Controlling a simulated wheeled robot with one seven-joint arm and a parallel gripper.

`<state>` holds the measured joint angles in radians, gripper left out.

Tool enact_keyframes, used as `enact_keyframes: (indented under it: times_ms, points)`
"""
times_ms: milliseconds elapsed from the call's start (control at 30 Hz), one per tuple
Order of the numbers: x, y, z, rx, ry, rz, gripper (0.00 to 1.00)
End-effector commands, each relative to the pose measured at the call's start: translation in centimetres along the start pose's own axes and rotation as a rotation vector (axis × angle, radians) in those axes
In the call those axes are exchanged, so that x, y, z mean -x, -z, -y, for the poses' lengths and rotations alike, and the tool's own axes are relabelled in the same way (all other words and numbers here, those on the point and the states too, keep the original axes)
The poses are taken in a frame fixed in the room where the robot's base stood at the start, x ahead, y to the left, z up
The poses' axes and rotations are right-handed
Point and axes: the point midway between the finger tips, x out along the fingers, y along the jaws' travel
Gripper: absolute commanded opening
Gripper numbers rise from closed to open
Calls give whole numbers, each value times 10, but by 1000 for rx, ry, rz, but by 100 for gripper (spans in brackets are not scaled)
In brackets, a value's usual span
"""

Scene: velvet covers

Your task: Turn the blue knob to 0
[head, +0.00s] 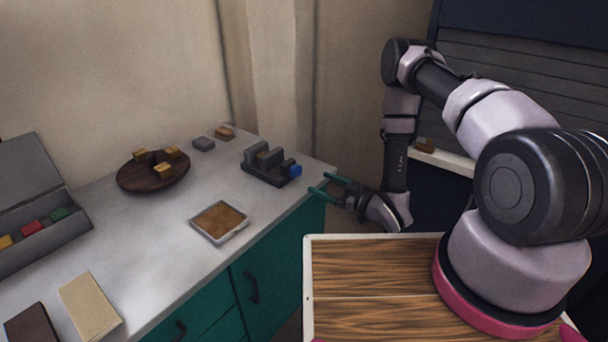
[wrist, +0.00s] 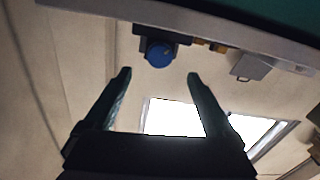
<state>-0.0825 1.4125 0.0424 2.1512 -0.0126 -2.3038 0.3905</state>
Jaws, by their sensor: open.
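The blue knob (head: 295,170) sits on the right end of a dark grey stepped device (head: 265,162) near the right edge of the grey counter. In the wrist view the blue knob (wrist: 160,53) shows round, ahead of and between the fingertips. Its markings are too small to read. My gripper (head: 326,184) is open and empty, just right of the knob and past the counter's edge, apart from it. In the wrist view my gripper (wrist: 158,75) has its two dark fingers spread wide.
The counter (head: 150,225) holds a brown bowl with wooden blocks (head: 152,178), a tan-topped square tray (head: 219,222), an open grey box with coloured blocks (head: 40,225), a cream block (head: 90,305) and a dark brown block (head: 32,325). Teal drawers with handles are below.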

Motion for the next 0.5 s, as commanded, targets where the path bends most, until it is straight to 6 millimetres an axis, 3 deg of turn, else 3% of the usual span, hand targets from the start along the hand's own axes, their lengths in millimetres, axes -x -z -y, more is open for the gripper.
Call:
enact_keyframes:
  times_ms: [300,500]
  points:
    - [-62,1,1,3,4,-2,89]
    - [-85,1,0,3,1,-1,89]
